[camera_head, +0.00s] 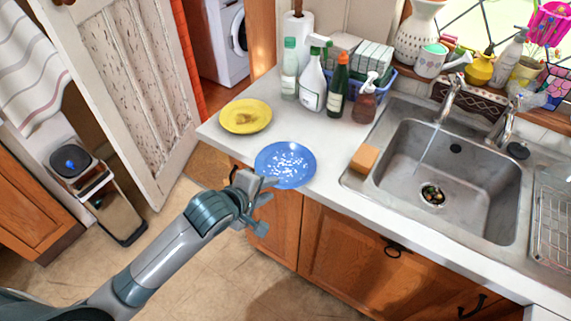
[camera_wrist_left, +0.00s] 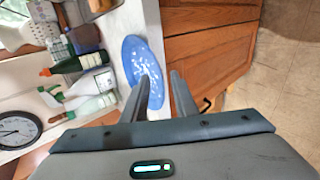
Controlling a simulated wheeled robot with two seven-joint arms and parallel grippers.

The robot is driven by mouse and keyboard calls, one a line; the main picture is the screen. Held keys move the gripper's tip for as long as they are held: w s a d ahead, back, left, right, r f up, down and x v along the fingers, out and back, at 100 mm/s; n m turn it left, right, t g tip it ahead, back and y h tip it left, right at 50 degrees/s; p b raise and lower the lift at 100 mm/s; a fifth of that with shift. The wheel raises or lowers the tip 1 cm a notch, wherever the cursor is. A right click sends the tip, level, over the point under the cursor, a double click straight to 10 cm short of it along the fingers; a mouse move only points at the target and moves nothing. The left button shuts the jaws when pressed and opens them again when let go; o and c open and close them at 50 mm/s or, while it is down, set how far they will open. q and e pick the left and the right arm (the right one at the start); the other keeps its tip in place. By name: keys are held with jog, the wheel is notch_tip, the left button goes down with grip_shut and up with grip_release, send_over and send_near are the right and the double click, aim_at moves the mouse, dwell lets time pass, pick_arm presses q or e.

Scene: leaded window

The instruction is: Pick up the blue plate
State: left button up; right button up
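The blue plate (camera_head: 286,164) with white spots lies at the front edge of the white counter, its near rim by the edge. It also shows in the left wrist view (camera_wrist_left: 146,62), beyond my fingers. My left gripper (camera_head: 270,190) is at the plate's near rim, in front of the counter edge. Its two fingers (camera_wrist_left: 160,92) are apart, and the plate's lower end shows between them. One finger overlaps the plate in the wrist view, the other lies over the cabinet side. I cannot tell whether either touches the plate. My right gripper is not in view.
A yellow plate (camera_head: 245,110) with a brown patch lies behind and left of the blue plate. Several bottles, including a white spray bottle (camera_head: 312,85), stand behind. An orange sponge (camera_head: 364,158) lies right, beside the sink (camera_head: 400,160). Wooden cabinets (camera_head: 345,245) stand below the counter.

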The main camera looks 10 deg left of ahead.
pick_arm(q)
jog(key=shift+x, duration=1.35)
jog(key=shift+r, duration=0.1)
grip_shut()
